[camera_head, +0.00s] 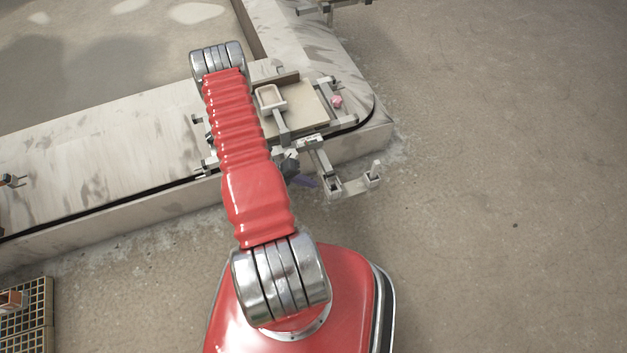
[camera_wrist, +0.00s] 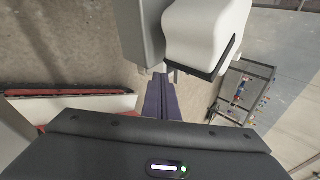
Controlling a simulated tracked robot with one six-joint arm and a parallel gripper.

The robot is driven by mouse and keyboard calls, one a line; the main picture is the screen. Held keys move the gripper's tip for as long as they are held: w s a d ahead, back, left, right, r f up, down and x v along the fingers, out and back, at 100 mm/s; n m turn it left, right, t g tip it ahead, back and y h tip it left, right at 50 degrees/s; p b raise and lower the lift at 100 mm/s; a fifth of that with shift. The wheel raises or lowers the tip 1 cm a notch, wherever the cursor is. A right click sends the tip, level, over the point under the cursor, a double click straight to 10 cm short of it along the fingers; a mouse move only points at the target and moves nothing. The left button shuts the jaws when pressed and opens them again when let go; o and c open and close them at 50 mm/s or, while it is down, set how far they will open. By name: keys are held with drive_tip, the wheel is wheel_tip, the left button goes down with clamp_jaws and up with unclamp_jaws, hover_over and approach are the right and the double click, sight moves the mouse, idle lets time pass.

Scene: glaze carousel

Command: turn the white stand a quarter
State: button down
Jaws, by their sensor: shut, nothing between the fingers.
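The white stand (camera_head: 311,139) is on the corner of the conveyor, a pale frame under a beige board (camera_head: 306,112). A pale arm with upright posts (camera_head: 349,186) sticks out from it past the conveyor's edge. My gripper (camera_head: 306,182) is beside this arm, its purple fingers just left of the near post; I cannot tell whether they touch. In the wrist view my gripper (camera_wrist: 160,82) is shut and empty, the purple fingers together. A large white and grey rounded part (camera_wrist: 200,35) is close ahead of the fingertips; I cannot tell which part it is. My red arm hides the stand's left side.
The pale conveyor (camera_head: 100,145) runs left and turns away at the corner. A small pink thing (camera_head: 337,101) sits by the board. A yellow-edged grate (camera_head: 27,318) lies at lower left. The floor on the right (camera_head: 510,200) is clear. A metal rack (camera_wrist: 245,88) shows in the wrist view.

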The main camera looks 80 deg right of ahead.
drive_tip(key=a+v, duration=0.2)
drive_tip(key=v, duration=0.8)
drive_tip(key=shift+a, duration=0.25)
idle(0.3)
